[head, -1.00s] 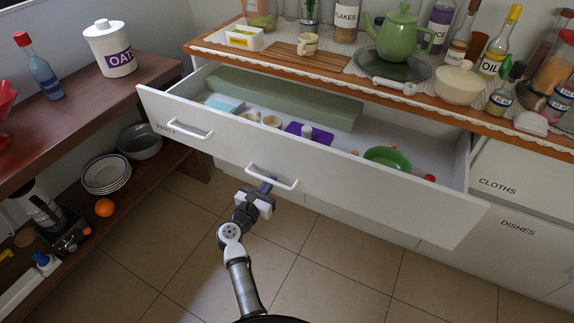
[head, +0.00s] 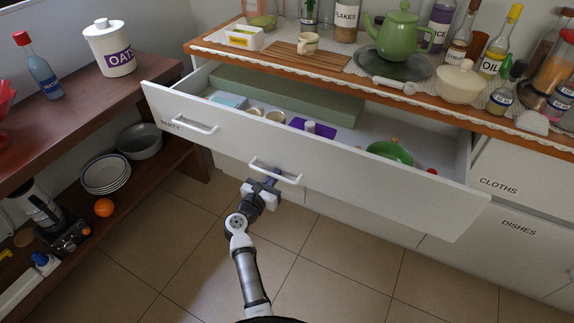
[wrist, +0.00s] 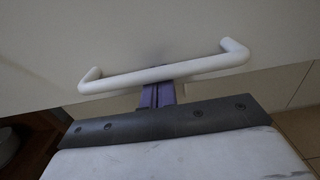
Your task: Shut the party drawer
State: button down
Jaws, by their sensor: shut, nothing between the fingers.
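The party drawer (head: 330,175) is a wide white drawer, pulled out from under the counter, with "PARTY" lettered at its left end. It has two white bar handles, a left one (head: 195,124) and a middle one (head: 275,171). My gripper (head: 270,178) is shut and empty at the middle handle. In the wrist view the purple fingers (wrist: 158,95) reach up to the handle bar (wrist: 165,73), against or just below the drawer front. Whether they touch the front is hard to tell. The fingertips are partly hidden behind the bar.
The drawer holds a long green box (head: 290,97), a purple item (head: 312,127), a green bowl (head: 390,152) and small cups. The counter above (head: 440,104) is crowded with bottles and a teapot. A wooden shelf (head: 95,95) stands left. The tiled floor in front is clear.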

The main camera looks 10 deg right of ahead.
jog(key=shift+b+x, duration=1.8)
jog(key=shift+x, duration=4.45)
jog(key=shift+b+x, duration=2.2)
jog(key=shift+x, duration=1.85)
jog(key=shift+r, duration=0.1)
jog(key=shift+b+x, duration=1.5)
jog(key=shift+x, duration=0.35)
jog(key=shift+s+a+r+p, duration=0.1)
jog(key=shift+s+a+p, duration=0.25)
jog(key=shift+p, duration=0.25)
jog(key=p+v, duration=0.4)
jog(key=v, duration=0.2)
jog(key=shift+s+a+p, duration=0.25)
jog(key=shift+s+p, duration=0.1)
jog(key=shift+p, duration=0.05)
jog(key=shift+s+a, duration=0.35)
jog(key=shift+s, duration=0.2)
